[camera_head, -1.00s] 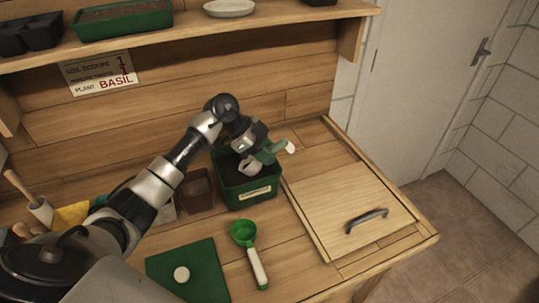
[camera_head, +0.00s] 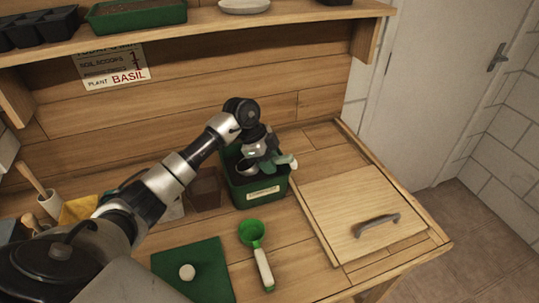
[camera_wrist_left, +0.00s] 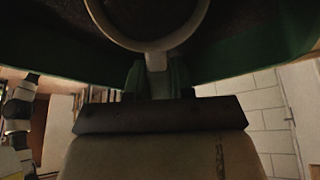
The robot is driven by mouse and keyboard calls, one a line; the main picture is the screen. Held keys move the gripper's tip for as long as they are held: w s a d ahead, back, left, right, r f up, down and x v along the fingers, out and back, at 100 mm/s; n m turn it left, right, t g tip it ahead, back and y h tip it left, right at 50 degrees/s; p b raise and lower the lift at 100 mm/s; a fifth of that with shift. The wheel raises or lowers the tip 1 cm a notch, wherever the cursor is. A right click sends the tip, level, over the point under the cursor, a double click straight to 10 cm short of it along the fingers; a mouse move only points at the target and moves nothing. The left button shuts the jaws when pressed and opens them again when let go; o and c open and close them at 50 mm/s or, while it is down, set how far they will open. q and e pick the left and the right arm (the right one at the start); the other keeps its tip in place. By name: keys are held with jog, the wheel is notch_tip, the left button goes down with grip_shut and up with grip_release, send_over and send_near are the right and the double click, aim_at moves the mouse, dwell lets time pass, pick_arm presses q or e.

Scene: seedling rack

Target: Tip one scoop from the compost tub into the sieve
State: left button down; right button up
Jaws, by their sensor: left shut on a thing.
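The green compost tub (camera_head: 262,193) with a pale label stands at the back middle of the bench, dark compost in it. My left gripper (camera_head: 268,160) is shut on the handle of a pale scoop (camera_head: 246,168), whose cup is inside the tub's opening. In the left wrist view the scoop's round rim (camera_wrist_left: 152,47) lies over dark compost, with the tub's green wall (camera_wrist_left: 240,62) around it. How full the cup is I cannot tell. A second scoop, green with a white handle (camera_head: 265,270), lies on the bench in front. I see no sieve.
A brown pot (camera_head: 206,188) stands left of the tub. A wooden lid (camera_head: 350,215) with a handle is at right. A shelf (camera_head: 215,35) runs above, over a BASIL sign (camera_head: 115,70).

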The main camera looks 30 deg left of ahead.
pick_arm(q)
jog(key=shift+d+r+y+p, duration=0.1)
jog(key=shift+r+y+p, duration=0.1)
jog(key=shift+y+p, duration=0.5)
jog(key=r+p, duration=0.1)
jog(key=p, duration=0.1)
jog(key=d+r+y+p, duration=0.1)
jog(key=r+p, duration=0.1)
jog(key=r+g+y+p, duration=0.1)
jog(key=r+p, duration=0.1)
jog(key=shift+w+d, duration=0.2)
jog(key=shift+w, duration=0.05)
jog(key=shift+y, duration=0.8)
jog(key=r+p, duration=0.2)
jog(key=d+r+p, duration=0.1)
jog(key=r+p, duration=0.1)
jog(key=shift+w, duration=0.1)
jog(key=c, duration=1.6)
grip_release()
grip_shut()
